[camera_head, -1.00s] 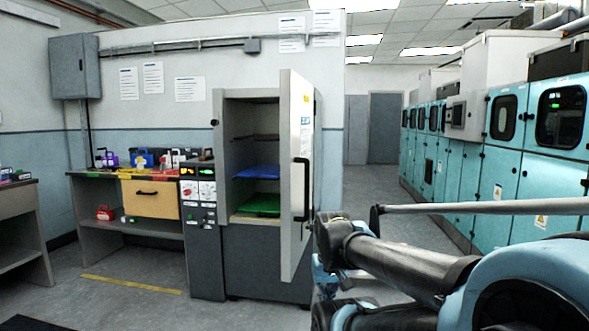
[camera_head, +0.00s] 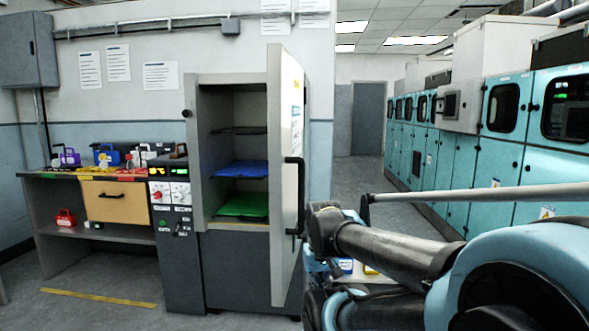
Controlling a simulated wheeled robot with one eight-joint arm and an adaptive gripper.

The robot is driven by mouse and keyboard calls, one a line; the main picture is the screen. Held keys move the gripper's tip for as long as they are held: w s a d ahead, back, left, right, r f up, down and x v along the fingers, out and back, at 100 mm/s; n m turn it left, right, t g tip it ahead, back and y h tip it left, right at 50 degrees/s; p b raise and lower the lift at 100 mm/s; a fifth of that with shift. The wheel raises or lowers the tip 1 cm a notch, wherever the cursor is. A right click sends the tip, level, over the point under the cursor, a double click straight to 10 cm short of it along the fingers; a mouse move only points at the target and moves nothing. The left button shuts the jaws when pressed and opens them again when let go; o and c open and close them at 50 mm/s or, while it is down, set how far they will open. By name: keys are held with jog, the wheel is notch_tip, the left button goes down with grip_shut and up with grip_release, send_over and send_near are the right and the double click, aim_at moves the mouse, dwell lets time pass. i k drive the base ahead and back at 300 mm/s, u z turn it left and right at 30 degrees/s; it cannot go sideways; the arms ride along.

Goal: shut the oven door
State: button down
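The oven (camera_head: 192,140) is a tall grey cabinet left of centre, with its chamber open to view. Its door (camera_head: 287,150) stands wide open, hinged on the right side and swung out toward me, with a black handle (camera_head: 294,197) on it. Inside are a blue tray (camera_head: 241,169) and a green tray (camera_head: 243,206) on separate levels. My arm reaches in from the lower right, and its forward end is just right of the door's lower part. My gripper's fingers cannot be made out, and whether the arm touches the door is unclear.
A workbench (camera_head: 60,175) with coloured lockout items and a wooden drawer (camera_head: 116,202) stands left of the oven. Teal cabinets (camera_head: 505,150) line the right wall. Floor in front of the bench is clear, with a yellow strip (camera_head: 98,298). A light surface with small items is partly hidden behind my arm.

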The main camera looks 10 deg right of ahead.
aim_at(286, 94)
jog(key=z, duration=0.5)
jog(key=k, duration=1.2)
jog(key=z, duration=0.8)
jog(key=i, duration=0.6)
jog(key=u, duration=0.35)
